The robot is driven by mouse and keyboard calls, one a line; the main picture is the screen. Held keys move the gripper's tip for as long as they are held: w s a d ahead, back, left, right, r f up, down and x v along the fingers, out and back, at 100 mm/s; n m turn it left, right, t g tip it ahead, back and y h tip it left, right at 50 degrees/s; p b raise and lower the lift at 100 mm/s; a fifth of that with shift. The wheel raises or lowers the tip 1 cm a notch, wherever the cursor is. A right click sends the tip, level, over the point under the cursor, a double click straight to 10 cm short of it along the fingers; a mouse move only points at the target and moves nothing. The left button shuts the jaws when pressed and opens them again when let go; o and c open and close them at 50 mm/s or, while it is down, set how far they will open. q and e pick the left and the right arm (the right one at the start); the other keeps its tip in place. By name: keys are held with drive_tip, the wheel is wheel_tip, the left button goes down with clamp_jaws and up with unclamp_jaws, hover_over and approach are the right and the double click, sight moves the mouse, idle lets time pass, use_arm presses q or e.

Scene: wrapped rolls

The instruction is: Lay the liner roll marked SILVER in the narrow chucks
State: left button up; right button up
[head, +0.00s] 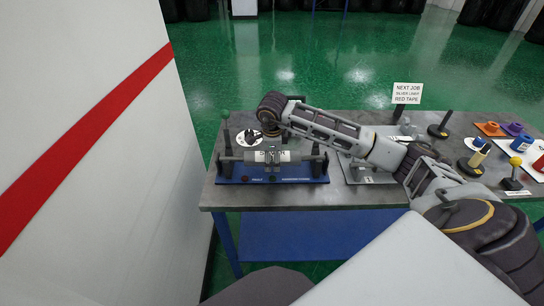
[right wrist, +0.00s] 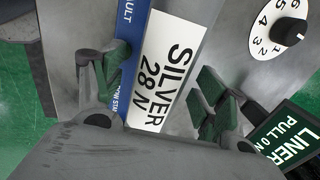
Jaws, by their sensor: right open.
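The grey-white liner roll (head: 292,156) lies level across the blue-based stand (head: 300,178), between its two side posts, the left chuck (head: 227,160) and the right chuck (head: 317,160). I cannot tell how its ends sit in them. In the right wrist view the white label (right wrist: 160,72) on the roll reads SILVER 28 N. My right gripper (head: 271,156) is over the middle of the roll. In the right wrist view its open fingers (right wrist: 160,92) stand on either side of the label, with gaps. My left gripper is not in view.
A numbered dial (right wrist: 278,30) and a dark LINER sign (right wrist: 290,140) are close by the stand. A card (head: 407,93) reads NEXT JOB, SILVER LINER, RED TAPE. Coloured rolls (head: 515,128) and stands fill the table's right end. A white wall (head: 95,130) is at left.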

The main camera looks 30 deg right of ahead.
wheel_tip(320, 180, up, 12)
drive_tip(key=s+a, duration=0.1)
drive_tip(key=s, duration=0.1)
drive_tip(key=shift+a, duration=0.15)
idle(0.5)
drive_tip(key=shift+s+f, duration=0.1)
drive_tip(key=shift+f, duration=0.05)
idle(1.0)
